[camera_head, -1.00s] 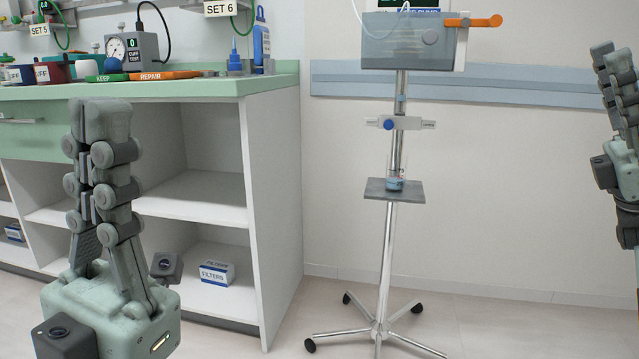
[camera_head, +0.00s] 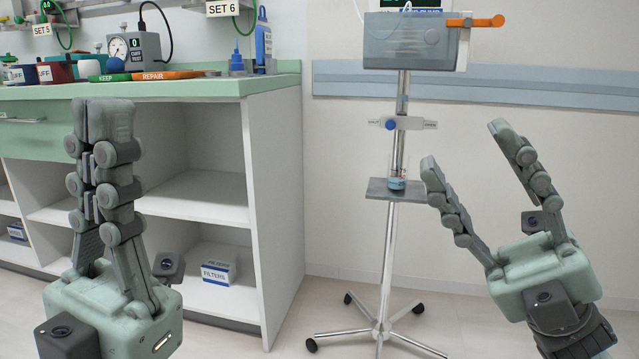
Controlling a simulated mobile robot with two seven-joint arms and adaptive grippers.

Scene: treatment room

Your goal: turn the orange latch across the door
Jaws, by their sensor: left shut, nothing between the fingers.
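The orange latch (camera_head: 484,21) sticks out to the right from the upper right side of the pump on the pole stand. The pump's grey translucent door (camera_head: 408,42) faces me, and the latch lies roughly level beside it. My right gripper (camera_head: 462,142) is open and empty, below the pump and right of the pole, with its fingers pointing up. It is apart from the latch. My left gripper (camera_head: 103,104) is shut and empty, upright in front of the counter's shelves, far left of the pump.
The pole stand (camera_head: 388,250) carries a clamp (camera_head: 402,124) and a small shelf (camera_head: 378,189) holding a small container with blue in it. The green counter (camera_head: 200,90) with tools and gauges stands at the left. A wall rail (camera_head: 560,88) runs behind the stand.

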